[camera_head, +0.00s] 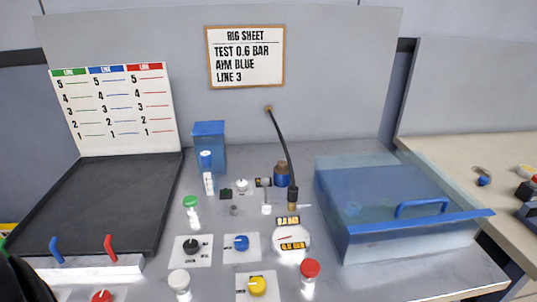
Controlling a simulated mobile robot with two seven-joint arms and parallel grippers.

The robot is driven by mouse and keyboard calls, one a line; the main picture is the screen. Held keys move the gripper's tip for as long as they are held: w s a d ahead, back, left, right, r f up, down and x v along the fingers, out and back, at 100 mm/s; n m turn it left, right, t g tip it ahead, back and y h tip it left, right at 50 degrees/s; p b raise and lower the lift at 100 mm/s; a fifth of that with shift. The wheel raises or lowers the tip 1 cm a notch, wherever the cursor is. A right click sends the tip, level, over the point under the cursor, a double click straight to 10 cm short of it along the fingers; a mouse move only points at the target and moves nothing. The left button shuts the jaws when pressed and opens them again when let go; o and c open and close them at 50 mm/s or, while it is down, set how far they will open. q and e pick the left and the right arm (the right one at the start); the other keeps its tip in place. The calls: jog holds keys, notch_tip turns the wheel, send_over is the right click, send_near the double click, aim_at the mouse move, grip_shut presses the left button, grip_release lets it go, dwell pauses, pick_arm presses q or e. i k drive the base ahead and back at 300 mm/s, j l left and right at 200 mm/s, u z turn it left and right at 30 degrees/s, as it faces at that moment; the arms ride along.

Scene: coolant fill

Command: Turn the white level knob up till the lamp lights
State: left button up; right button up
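A small white knob (241,184) stands on the grey bench behind the dial plates, and I take it to be the level knob. Its pointer is too small to read. I cannot make out a lit lamp. A small switch-like part (265,195) stands just right of the knob. A dark rounded shape at the lower left edge may be part of my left arm; no fingers show there. No gripper is in view, and nothing touches the knob.
A hose (283,150) hangs right of the knob. A clear blue box (385,240) stands right; a black tray (110,195) lies left.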

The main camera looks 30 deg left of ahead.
aim_at(241, 186)
jog(key=u, duration=1.55)
